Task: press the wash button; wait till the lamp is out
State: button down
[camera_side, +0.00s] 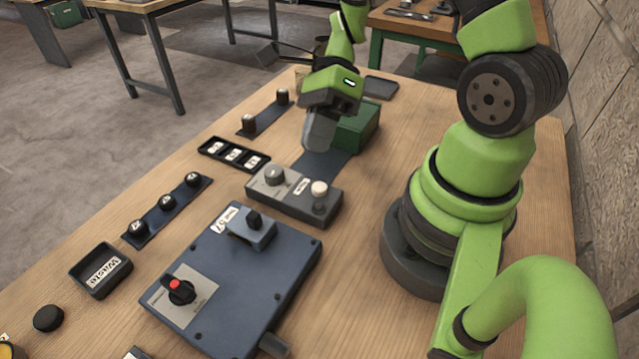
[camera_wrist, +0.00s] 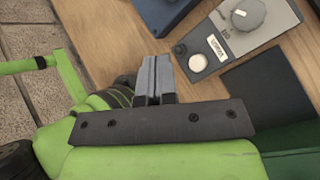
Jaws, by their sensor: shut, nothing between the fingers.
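I cannot tell whether that disc is the lamp, or whether any lamp is lit. My gripper (camera_side: 318,146) is shut and empty, beyond the box and apart from it. Its closed fingers also show in the wrist view (camera_wrist: 155,72), left of the button.
A blue-grey box (camera_side: 235,275) with a red-marked switch stands in front of the control box. A green block (camera_side: 357,126) and a dark mat (camera_side: 322,162) lie beyond it. A waste tray (camera_side: 100,270) and knob strips (camera_side: 167,212) are on the left.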

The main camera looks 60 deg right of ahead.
aim_at(317, 184)
jog(key=shift+f, duration=2.85)
jog(key=shift+f, duration=0.15)
jog(key=shift+f, duration=0.25)
jog(key=shift+f, duration=0.5)
dwell(0.3)
jog(key=shift+r, duration=0.95)
jog(key=shift+r, duration=2.5)
